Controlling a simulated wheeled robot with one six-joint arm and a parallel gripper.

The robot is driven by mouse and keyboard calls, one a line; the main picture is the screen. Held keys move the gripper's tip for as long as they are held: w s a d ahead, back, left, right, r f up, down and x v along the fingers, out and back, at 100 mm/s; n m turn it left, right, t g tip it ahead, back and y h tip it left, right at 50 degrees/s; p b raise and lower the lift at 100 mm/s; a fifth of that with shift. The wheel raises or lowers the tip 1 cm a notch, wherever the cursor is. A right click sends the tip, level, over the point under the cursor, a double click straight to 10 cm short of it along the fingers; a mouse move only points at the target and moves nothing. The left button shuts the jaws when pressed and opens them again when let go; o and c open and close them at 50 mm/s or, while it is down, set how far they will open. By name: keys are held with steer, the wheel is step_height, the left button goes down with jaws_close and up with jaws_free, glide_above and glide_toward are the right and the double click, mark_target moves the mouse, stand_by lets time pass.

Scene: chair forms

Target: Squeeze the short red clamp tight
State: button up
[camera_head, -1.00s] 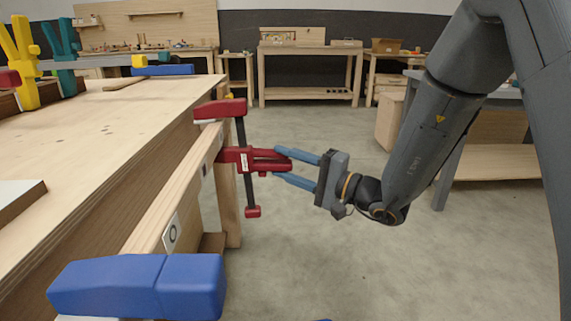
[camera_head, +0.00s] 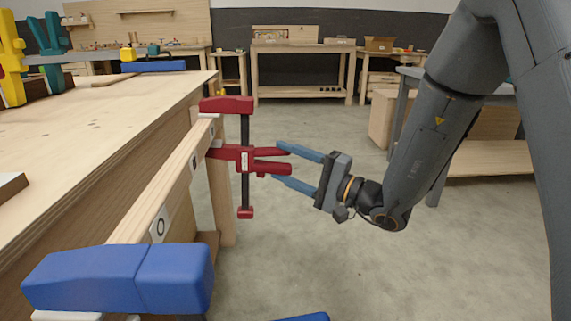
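The short red clamp (camera_head: 245,159) is on the edge of the workbench. Its upper jaw (camera_head: 226,104) rests over the bench rail's top, and its dark bar hangs upright to a red end stop (camera_head: 246,212). Its two red handles point right towards my gripper, with a gap between them. My gripper (camera_head: 276,163) is open, with one blue finger above and one below the handles. The handle ends lie between the fingertips. I cannot tell whether the fingers touch them.
A blue clamp (camera_head: 120,279) sits on the near rail end. Yellow (camera_head: 12,58) and teal (camera_head: 50,43) clamps stand at the bench's far left. A label (camera_head: 159,227) marks the rail. The floor (camera_head: 330,255) below my gripper is clear.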

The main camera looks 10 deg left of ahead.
steer(key=shift+o, duration=0.5)
steer(key=shift+r+p, duration=0.3)
steer(key=shift+r, duration=0.3)
steer(key=shift+a, duration=0.15)
steer(key=shift+w+a+f, duration=0.15)
steer(key=shift+a, duration=0.7)
jaws_close()
steer(key=shift+d, duration=0.1)
steer(key=shift+d+f+b, duration=0.1)
steer(key=shift+d+b, duration=0.2)
steer(key=shift+d, duration=0.8)
